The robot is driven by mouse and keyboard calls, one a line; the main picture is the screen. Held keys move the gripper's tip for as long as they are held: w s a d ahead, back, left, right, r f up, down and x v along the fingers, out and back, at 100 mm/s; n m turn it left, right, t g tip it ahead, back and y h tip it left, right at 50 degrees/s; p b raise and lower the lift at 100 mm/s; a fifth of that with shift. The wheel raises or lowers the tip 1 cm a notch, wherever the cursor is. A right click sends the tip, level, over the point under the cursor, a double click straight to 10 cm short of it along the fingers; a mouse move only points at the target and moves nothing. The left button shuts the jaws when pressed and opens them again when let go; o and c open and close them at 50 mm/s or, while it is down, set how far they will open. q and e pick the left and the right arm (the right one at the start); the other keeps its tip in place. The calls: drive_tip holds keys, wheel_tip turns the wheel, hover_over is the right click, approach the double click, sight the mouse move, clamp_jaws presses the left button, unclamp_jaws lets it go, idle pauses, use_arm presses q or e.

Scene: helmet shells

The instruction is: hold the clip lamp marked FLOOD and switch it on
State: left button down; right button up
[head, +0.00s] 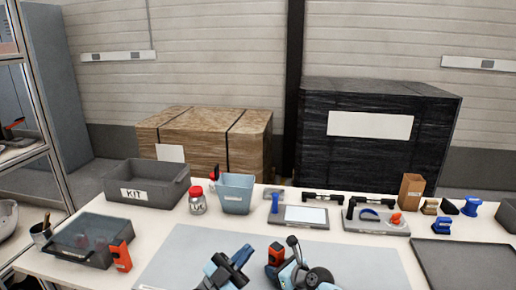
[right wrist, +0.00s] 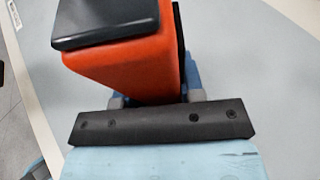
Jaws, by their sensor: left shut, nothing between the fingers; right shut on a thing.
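An orange clip lamp with a dark top (head: 276,252) is in my right gripper (head: 290,262), above the grey mat. It also shows large in the right wrist view (right wrist: 135,60), its orange body rising beyond the dark bar of the gripper. No FLOOD marking or switch can be read on it in either view. My left gripper (head: 240,258) is shut and empty, just left of the held lamp and apart from it. A second orange lamp-like thing (head: 121,252) with a small white label stands at the left of the table; its label is too small to read.
A grey KIT bin (head: 147,196), a lidded jar (head: 197,205) and a light blue bin (head: 235,205) stand at the back left. A dark shallow bin (head: 85,255) is at the left. A dark tray (head: 465,265) lies at the right. The grey mat (head: 180,262) is mostly clear.

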sight(272, 259)
use_arm(q)
drive_tip(key=w+a+f+n+t+y, duration=0.1)
drive_tip(key=a+n+t+y, duration=0.3)
drive_tip(key=n+y, duration=0.75)
drive_tip(key=w+a+f+n+t+y, duration=0.1)
drive_tip(key=f+n+t+y, duration=0.1)
drive_tip(key=n+t+y, duration=0.65)
drive_tip(key=f+n+g, duration=0.2)
drive_tip(key=g, duration=0.1)
drive_tip(key=d+f+n+g+y, duration=0.1)
drive_tip(key=f+n+g, duration=0.1)
drive_tip(key=f, duration=0.1)
drive_tip(key=s+d+f+n+g+y, duration=0.1)
drive_tip(key=f+n+g, duration=0.1)
drive_tip(key=n+g, duration=0.1)
drive_tip(key=shift+d+f+g, duration=0.15)
drive_tip(key=shift+f+g, duration=0.2)
drive_tip(key=shift+f, duration=0.05)
drive_tip(key=shift+s+d+f, duration=0.1)
drive_tip(key=shift+d+f, duration=0.1)
drive_tip(key=shift+f, duration=0.1)
drive_tip(key=shift+d+f+g+h, duration=0.15)
drive_tip(key=shift+d+g+h, duration=0.15)
drive_tip(key=shift+w+d, duration=2.95)
drive_tip(key=shift+w, duration=0.1)
